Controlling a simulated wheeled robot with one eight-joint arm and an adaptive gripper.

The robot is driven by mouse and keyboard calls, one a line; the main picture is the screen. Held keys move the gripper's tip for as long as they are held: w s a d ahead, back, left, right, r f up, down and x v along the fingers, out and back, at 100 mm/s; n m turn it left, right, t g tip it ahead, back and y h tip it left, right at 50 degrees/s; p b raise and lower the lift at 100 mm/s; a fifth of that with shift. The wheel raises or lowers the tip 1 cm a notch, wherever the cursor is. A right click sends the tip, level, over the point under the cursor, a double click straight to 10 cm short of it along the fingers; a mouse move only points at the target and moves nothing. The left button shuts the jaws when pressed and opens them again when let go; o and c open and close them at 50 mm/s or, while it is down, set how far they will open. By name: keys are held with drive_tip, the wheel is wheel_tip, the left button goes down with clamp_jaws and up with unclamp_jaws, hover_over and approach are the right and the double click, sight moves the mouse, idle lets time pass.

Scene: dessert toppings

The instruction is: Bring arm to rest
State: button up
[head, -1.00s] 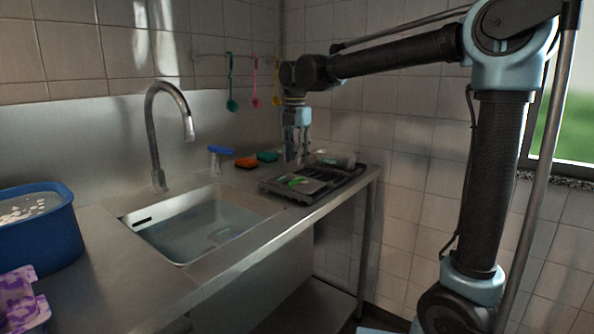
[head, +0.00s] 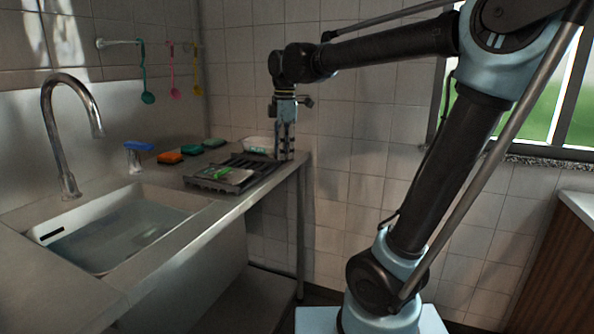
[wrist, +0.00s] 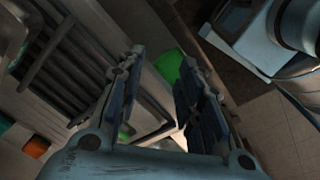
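My gripper (head: 284,155) hangs pointing down at the right end of the steel counter (head: 225,208), just right of the dark drying rack (head: 193,184). In the wrist view my gripper (wrist: 162,58) has its two fingers apart, with nothing held between them. A green patch (wrist: 170,64) shows beyond the fingers; I cannot tell what it is. My arm is bent, with its forearm stretched left from the raised elbow.
A sink (head: 115,228) with a faucet (head: 66,135) lies left. A whitish dish (head: 258,145), orange sponge (head: 170,157) and blue-topped item (head: 138,146) stand near the rack. Colored utensils hang on the wall. Open floor lies right of the counter; a wooden cabinet (head: 560,255) stands far right.

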drive_tip(key=s+d+f+m, duration=0.8)
drive_tip(key=d+f+m, duration=0.2)
drive_tip(key=d+f, duration=0.1)
drive_tip(key=s+d+f+m+t, duration=0.1)
drive_tip(key=s+d+f+m, duration=0.7)
drive_tip(key=d+f+m, duration=0.3)
drive_tip(key=shift+s+d+f+t, duration=0.3)
drive_tip(key=shift+s+d+f, duration=0.1)
drive_tip(key=shift+d+f, duration=0.4)
drive_tip(key=shift+r, duration=0.1)
drive_tip(key=shift+w+f, duration=0.2)
drive_tip(key=shift+w, duration=0.2)
